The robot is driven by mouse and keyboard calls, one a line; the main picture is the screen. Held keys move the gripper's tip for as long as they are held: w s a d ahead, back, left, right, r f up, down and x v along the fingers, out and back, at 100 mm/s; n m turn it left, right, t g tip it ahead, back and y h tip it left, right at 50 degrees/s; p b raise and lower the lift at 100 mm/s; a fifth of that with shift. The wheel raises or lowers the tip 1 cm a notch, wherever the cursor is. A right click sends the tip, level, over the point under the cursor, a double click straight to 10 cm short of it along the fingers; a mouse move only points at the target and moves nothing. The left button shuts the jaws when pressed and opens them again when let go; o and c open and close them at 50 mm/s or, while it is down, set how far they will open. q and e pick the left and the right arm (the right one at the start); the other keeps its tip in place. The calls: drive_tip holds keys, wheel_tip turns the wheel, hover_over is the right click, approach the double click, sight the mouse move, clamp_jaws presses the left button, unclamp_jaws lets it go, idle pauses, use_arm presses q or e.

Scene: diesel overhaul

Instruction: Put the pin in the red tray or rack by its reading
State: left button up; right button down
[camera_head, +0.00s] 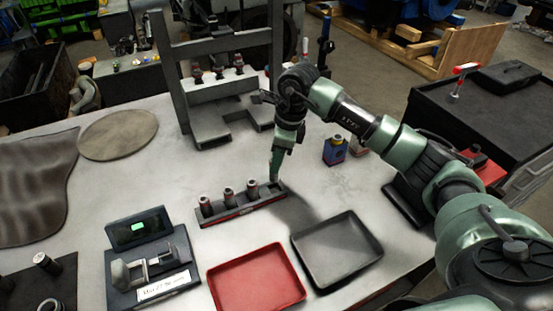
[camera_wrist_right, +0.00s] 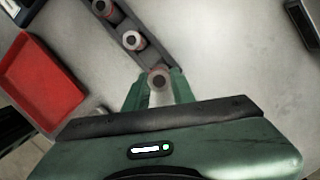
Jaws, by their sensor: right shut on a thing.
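My right gripper (camera_head: 276,178) points down at the right end of the dark pin rack (camera_head: 240,211). In the right wrist view, the gripper (camera_wrist_right: 156,92) is shut on a pin (camera_wrist_right: 159,79) at the rack's end; whether the pin is still seated is unclear. Three other pins stand upright in the rack: left (camera_head: 205,206), middle (camera_head: 228,195) and right (camera_head: 252,189). The red tray (camera_head: 257,283) lies empty in front of the rack and shows in the wrist view (camera_wrist_right: 40,85). A measuring gauge (camera_head: 152,272) with a green-lit display (camera_head: 138,227) stands left. My left gripper is not in view.
An empty dark grey tray (camera_head: 337,251) lies right of the red tray. A grey press frame (camera_head: 210,118) stands behind the rack. A small blue bottle (camera_head: 334,151) is near my right arm. A round mat (camera_head: 118,135) lies at the back left.

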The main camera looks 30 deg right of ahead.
drive_tip(key=shift+f+b, duration=0.3)
drive_tip(key=shift+f, duration=0.1)
drive_tip(key=shift+f, duration=0.25)
drive_tip(key=shift+f+b, duration=0.4)
drive_tip(key=shift+b, duration=0.2)
drive_tip(key=shift+f, duration=0.2)
drive_tip(key=shift+f+b, duration=0.35)
drive_tip(key=shift+b, duration=0.2)
drive_tip(key=shift+f, duration=0.1)
idle(0.3)
drive_tip(key=shift+f+b, duration=0.55)
drive_tip(key=shift+b, duration=0.05)
drive_tip(key=shift+f, duration=0.2)
drive_tip(key=shift+f+b, duration=0.25)
drive_tip(key=shift+b, duration=0.2)
